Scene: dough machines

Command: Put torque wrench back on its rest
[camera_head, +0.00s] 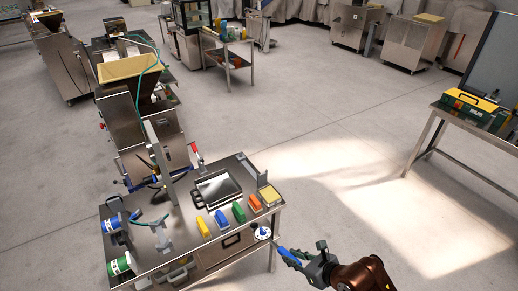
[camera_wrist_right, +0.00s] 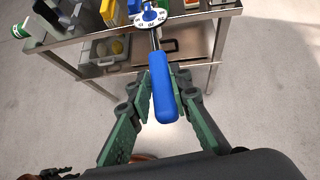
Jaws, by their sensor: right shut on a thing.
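The torque wrench has a blue handle (camera_wrist_right: 162,90) and a round white dial head (camera_wrist_right: 150,15) on a thin metal shaft. In the head view its dial (camera_head: 263,233) is at the front right edge of the steel table (camera_head: 190,235), and its handle (camera_head: 287,253) points towards me. My right gripper (camera_head: 292,257) is shut on the handle, with a green finger on each side in the wrist view (camera_wrist_right: 163,80). I cannot tell whether the dial touches the table. I cannot surely pick out the wrench's rest. My left gripper is out of view.
Yellow, blue, green and orange blocks (camera_head: 238,212) stand in a row near the dial. A dark-framed tray (camera_head: 217,189) lies behind them, and spools (camera_head: 119,264) are at the left. Open floor lies between.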

